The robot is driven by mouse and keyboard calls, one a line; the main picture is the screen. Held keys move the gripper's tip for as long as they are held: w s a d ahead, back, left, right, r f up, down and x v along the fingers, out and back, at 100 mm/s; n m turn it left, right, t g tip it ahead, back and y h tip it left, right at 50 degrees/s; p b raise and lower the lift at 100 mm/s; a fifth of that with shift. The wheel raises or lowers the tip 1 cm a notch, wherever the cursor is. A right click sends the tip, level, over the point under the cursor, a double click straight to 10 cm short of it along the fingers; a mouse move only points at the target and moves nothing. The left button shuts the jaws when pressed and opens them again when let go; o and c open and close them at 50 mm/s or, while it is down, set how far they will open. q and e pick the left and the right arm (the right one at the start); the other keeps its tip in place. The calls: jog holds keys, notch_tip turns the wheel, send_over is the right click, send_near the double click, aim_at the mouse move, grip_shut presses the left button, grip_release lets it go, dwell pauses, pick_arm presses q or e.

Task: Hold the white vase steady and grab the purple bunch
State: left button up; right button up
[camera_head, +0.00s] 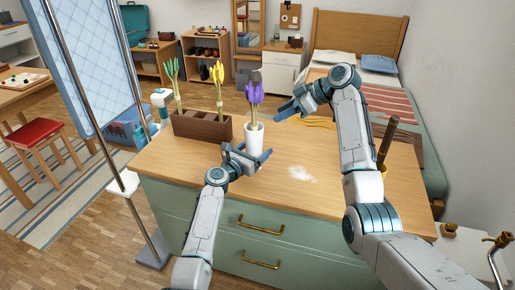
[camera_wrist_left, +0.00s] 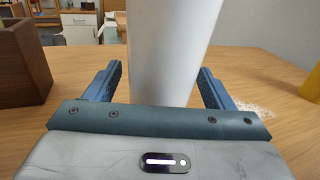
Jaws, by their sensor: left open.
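The white vase (camera_head: 254,141) stands upright on the wooden top of the green dresser, with the purple bunch (camera_head: 255,93) upright in it. My left gripper (camera_head: 247,153) is open, with its fingers on either side of the vase's lower part. In the left wrist view the vase (camera_wrist_left: 170,55) rises between the two open fingers (camera_wrist_left: 155,88), with a visible gap beside the right finger. My right gripper (camera_head: 287,103) is in the air to the right of the purple bunch, apart from it. Its fingers look spread and empty.
A brown stick-like thing (camera_head: 388,140) stands at the right of the dresser top. A pale patch (camera_head: 300,174) lies on the clear front area.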

pick_arm(q)
jog(key=shift+x, duration=0.8)
jog(key=shift+s, duration=0.1)
jog(key=c, duration=1.3)
jog(key=shift+o, duration=0.2)
